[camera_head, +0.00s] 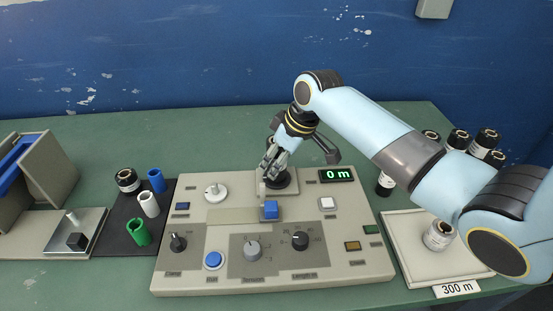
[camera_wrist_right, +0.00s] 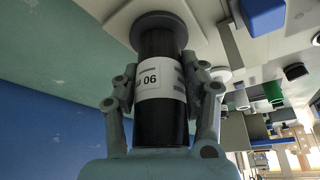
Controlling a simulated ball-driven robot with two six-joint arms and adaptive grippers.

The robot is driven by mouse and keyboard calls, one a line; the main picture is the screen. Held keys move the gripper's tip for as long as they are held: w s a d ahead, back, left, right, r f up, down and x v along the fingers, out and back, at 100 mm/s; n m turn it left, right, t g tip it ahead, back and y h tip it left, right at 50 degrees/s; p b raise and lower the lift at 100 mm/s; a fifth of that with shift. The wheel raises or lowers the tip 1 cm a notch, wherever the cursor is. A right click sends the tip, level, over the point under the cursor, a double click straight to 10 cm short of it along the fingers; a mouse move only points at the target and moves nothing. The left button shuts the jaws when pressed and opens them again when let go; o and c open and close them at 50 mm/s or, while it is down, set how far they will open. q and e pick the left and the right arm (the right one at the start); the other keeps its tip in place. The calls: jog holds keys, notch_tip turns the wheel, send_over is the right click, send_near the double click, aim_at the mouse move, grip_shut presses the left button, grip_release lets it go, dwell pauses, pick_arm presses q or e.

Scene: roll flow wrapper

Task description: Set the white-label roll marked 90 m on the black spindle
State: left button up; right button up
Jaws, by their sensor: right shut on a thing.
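My right gripper (camera_head: 270,162) is shut on a black roll with a white label (camera_wrist_right: 160,80). In the right wrist view the label's print shows upside down as "06", which reads 90 when turned over. The fingers hold the roll from both sides around the label. The roll's far end meets a dark round disc (camera_wrist_right: 158,22), which also shows in the head view (camera_head: 281,180) on the light plate at the back of the console. The roll lines up with the disc. The spindle's shaft is hidden, so I cannot tell whether the roll is fully seated. My left gripper is not in view.
The console (camera_head: 220,271) has knobs, buttons and a display (camera_head: 338,175) reading 0 m. A dark mat (camera_head: 113,236) at left holds a black roll and coloured tubes. Several rolls (camera_head: 458,139) stand at right behind my arm. A tray (camera_head: 405,259) holds one roll near a "300 m" sign.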

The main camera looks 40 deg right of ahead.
dwell(0.4)
jog(key=o, duration=1.8)
jog(key=shift+f, duration=0.1)
notch_tip(320, 180, up, 8)
jog(key=p, duration=0.9)
